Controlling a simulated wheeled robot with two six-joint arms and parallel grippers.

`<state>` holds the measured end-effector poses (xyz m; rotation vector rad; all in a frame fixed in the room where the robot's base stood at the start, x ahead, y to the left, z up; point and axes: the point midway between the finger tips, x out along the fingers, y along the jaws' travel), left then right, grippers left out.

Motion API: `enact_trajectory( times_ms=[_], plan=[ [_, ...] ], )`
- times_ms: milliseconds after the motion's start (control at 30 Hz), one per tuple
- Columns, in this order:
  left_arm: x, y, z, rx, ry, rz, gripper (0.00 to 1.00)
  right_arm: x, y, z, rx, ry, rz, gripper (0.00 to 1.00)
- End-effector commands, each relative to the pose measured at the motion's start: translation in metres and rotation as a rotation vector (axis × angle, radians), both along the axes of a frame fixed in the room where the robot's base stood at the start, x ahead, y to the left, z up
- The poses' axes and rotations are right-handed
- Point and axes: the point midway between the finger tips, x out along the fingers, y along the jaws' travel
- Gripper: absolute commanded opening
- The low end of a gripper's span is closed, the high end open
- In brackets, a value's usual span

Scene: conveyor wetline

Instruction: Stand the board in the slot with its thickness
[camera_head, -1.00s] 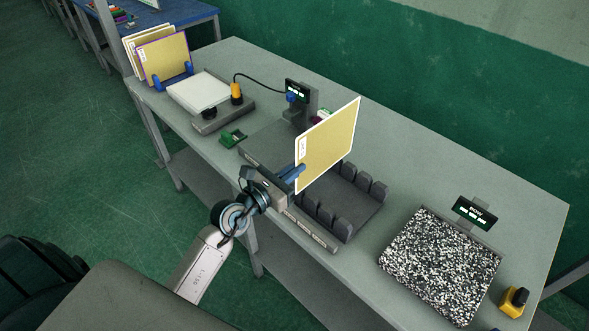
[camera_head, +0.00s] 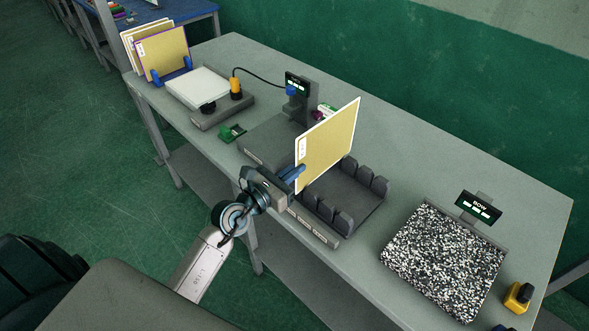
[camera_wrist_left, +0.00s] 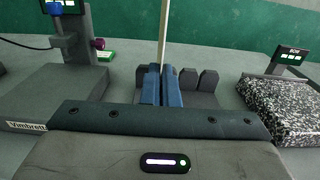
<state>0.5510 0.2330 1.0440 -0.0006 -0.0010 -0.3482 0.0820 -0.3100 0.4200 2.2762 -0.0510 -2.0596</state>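A yellow board (camera_head: 328,147) with a white edge and a small label stands upright in my left gripper (camera_head: 296,174), whose blue fingers are shut on its near edge. In the left wrist view the board (camera_wrist_left: 164,30) shows edge-on between the blue fingers (camera_wrist_left: 161,86). The slotted rack (camera_head: 353,208) has two rows of dark grey posts with slots between them. The board is over the left end of the rack; its lower edge is partly hidden, and I cannot tell whether it touches. The right gripper is not in view.
A gauge stand (camera_head: 297,97) with a display is just left of the board. A speckled black-and-white slab (camera_head: 443,262) with a display lies to the right. A white plate (camera_head: 198,88) and more boards (camera_head: 163,55) in a blue holder are at the left.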

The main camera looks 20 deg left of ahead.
Motion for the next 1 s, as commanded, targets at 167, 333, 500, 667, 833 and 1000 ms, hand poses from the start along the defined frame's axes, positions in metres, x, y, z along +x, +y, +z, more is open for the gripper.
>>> enact_trajectory(
  times_ms=[167, 333, 500, 667, 833, 1000],
  plan=[
    [0.0, 0.0, -0.006, -0.001, -0.001, 0.0, 0.0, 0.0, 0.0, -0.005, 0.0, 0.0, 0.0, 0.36],
    [0.0, 0.0, -0.01, -0.001, -0.001, 0.0, 0.0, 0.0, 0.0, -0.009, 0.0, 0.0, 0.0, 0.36],
    [0.0, 0.0, -0.014, 0.0, -0.001, 0.0, 0.0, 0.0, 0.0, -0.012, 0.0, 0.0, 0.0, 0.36],
    [0.0, 0.0, -0.019, 0.0, -0.001, 0.0, 0.0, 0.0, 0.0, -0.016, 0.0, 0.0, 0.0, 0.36],
    [0.0, 0.0, -0.023, 0.0, -0.001, 0.0, 0.0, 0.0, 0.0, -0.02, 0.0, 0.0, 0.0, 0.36],
    [0.0, 0.0, -0.028, 0.0, -0.001, 0.0, 0.0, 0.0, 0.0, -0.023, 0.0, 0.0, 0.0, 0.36]
  ],
)
